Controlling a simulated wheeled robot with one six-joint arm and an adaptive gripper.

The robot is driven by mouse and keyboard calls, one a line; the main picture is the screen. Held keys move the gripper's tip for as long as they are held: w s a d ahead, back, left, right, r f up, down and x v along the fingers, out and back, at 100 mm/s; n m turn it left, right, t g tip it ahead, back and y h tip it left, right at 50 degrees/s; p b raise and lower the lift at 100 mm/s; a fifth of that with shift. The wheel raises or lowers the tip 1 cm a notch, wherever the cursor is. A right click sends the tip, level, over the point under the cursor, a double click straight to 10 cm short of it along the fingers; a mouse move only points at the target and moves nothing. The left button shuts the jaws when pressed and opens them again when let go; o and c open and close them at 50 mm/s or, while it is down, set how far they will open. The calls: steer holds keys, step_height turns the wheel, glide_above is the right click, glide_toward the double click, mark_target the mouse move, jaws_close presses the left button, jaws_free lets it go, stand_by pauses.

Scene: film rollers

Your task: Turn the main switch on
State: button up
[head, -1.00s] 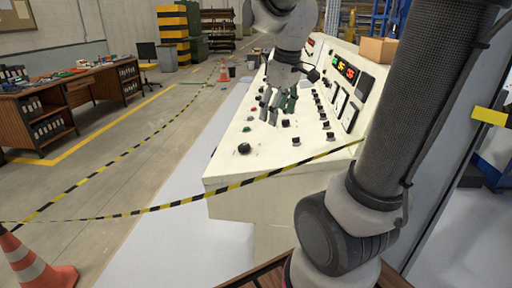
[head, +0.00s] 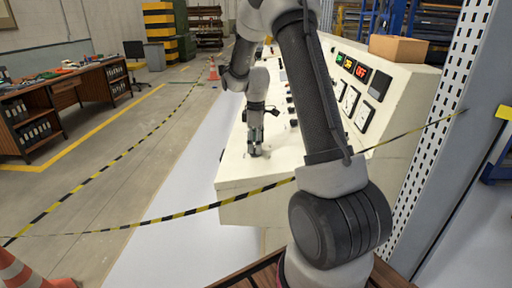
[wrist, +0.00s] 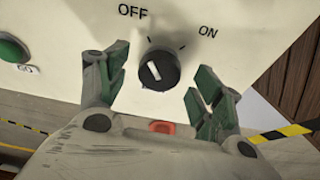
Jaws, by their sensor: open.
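The main switch (wrist: 158,71) is a round black knob with a white mark on the pale panel, seen in the wrist view. Its mark tilts up and left, towards the OFF label (wrist: 132,11) side; the ON label (wrist: 208,31) is up and right. My gripper (wrist: 160,74) is open, with one green-padded finger left of the knob and one right of it. No clear contact shows. In the head view my gripper (head: 255,147) points down at the near end of the control panel (head: 233,180) and hides the knob.
A green button (wrist: 12,48) is left of the knob. Meters and lit displays (head: 350,67) are on the panel's raised right part. Striped tape (head: 225,201) runs across the panel's near side. A cardboard box (head: 398,48) stands on top.

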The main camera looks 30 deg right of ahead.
steer(key=shift+f, duration=0.85)
steer(key=c, duration=1)
steer(key=m, duration=0.3)
steer(key=m+h, duration=0.1)
steer(key=m, duration=0.2)
steer(key=shift+s+a+m+t, duration=0.2)
steer(key=shift+m+t, duration=0.1)
steer(key=shift+t, duration=0.1)
steer(key=m+h, duration=0.1)
steer(key=m, duration=0.3)
steer(key=shift+a, duration=0.15)
steer(key=shift+m+h, duration=0.4)
steer(key=shift+m, duration=1.1)
